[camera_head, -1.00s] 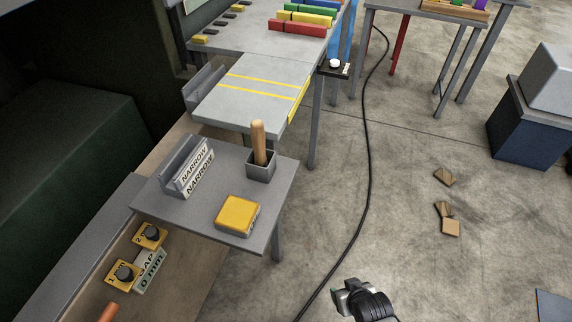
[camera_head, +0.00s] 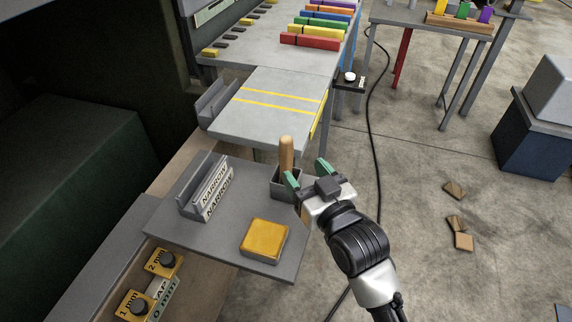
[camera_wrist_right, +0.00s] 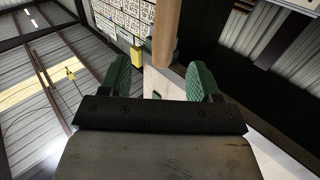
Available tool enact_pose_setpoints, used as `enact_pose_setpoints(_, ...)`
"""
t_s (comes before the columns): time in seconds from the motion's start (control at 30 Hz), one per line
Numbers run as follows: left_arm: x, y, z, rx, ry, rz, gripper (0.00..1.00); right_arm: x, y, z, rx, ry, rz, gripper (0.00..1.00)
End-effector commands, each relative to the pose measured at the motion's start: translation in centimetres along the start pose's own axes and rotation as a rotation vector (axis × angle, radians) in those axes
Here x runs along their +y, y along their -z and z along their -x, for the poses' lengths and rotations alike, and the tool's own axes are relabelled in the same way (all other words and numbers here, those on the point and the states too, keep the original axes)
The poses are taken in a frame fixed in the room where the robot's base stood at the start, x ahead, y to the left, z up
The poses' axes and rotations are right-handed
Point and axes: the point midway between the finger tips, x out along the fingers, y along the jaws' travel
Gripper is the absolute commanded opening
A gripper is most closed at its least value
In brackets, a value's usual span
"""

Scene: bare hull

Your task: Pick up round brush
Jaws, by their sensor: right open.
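The round brush shows as an upright wooden handle (camera_head: 286,154) standing in a small grey square holder (camera_head: 284,188) on the grey shelf; its lower end is hidden inside the holder. My right gripper (camera_head: 307,172) is open, with green finger pads, just right of the holder and beside the handle. In the right wrist view the handle (camera_wrist_right: 166,32) stands ahead of the open fingers, a little right of middle, and does not appear gripped. My left gripper is not in view.
On the shelf (camera_head: 170,225) are a yellow block (camera_head: 264,240) and a grey rack with NARROW labels (camera_head: 206,188). A grey table with yellow stripes (camera_head: 265,105) lies just behind. Colored bars (camera_head: 310,42) are farther back. Floor on the right is mostly open, with a black cable (camera_head: 371,130).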

Motion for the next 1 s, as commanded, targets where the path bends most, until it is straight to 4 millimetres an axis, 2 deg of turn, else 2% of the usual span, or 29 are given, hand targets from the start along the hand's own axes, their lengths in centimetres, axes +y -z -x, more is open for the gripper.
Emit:
enact_pose_setpoints(0.1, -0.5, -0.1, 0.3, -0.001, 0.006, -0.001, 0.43, 0.0, 0.1, -1.6, 0.000, -0.001, -0.001, 0.62)
enact_pose_setpoints(0.27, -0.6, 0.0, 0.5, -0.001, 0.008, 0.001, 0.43, -0.1, 0.0, -2.7, -0.002, -0.001, -0.001, 0.62)
enact_pose_setpoints(0.6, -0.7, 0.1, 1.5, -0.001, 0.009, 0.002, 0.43, -0.5, -0.3, -7.1, -0.002, -0.001, 0.000, 0.62)
enact_pose_setpoints(0.87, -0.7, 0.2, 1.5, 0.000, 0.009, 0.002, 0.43, -0.5, -0.4, -7.4, -0.003, -0.002, 0.000, 0.62)
enact_pose_setpoints(1.0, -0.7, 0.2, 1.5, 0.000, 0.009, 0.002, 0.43, -0.5, -0.4, -7.3, -0.003, -0.002, 0.000, 0.44)
